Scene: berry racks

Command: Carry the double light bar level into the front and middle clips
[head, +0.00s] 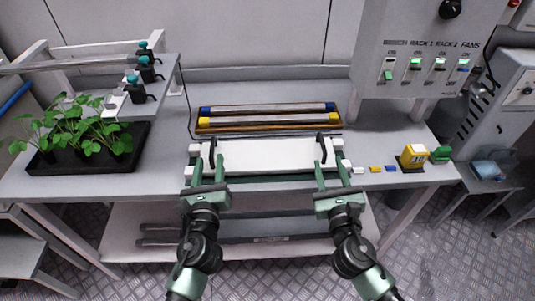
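The double light bar (265,155), a wide white panel with pale end caps and two black upright handles, lies level on a dark green support (267,179) at the bench's front edge. My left gripper (208,166) is at its left end, fingers apart near the left handle (211,154). My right gripper (331,172) is at its right end, fingers apart near the right handle (321,149). I cannot tell whether either touches the bar. Several black clips with teal knobs, including the nearest clip (136,90), a middle one (149,73) and a far one (145,52), sit on the rack at upper left.
A wooden tray (267,126) holds bars with blue and yellow ends behind the light bar. A yellow device (413,156) and small coloured blocks lie right. A switch panel (425,50) hangs above.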

